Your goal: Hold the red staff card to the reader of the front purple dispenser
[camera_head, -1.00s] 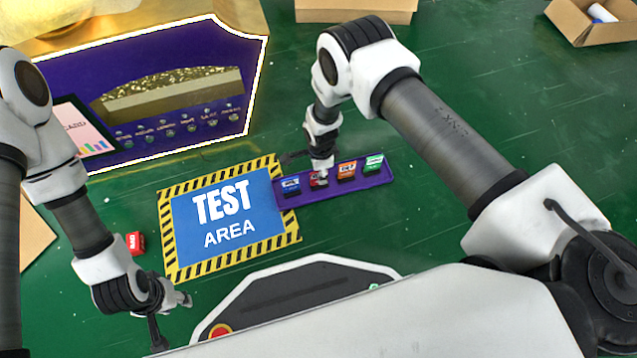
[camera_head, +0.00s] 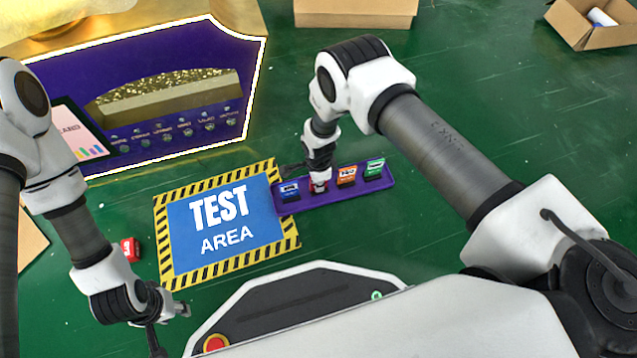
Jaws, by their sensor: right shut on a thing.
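The red staff card (camera_head: 319,187) stands among other coloured cards in a purple tray (camera_head: 345,194) right of the TEST AREA mat. My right gripper (camera_head: 319,179) is shut on it from above; the fingers partly hide it. The purple dispenser (camera_head: 228,62) with a gold body stands at the upper left. A slanted screen panel (camera_head: 80,135) is at its left front, partly hidden by my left arm; I cannot tell whether it is the reader. My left gripper (camera_head: 170,325) seems open and empty over the floor below the mat.
Blue (camera_head: 289,191), orange (camera_head: 346,177) and green (camera_head: 374,169) cards stand in the tray. A small red item (camera_head: 130,249) lies left of the TEST AREA mat (camera_head: 226,218). Cardboard boxes (camera_head: 355,13) are at the back. Green floor lies open between dispenser and tray.

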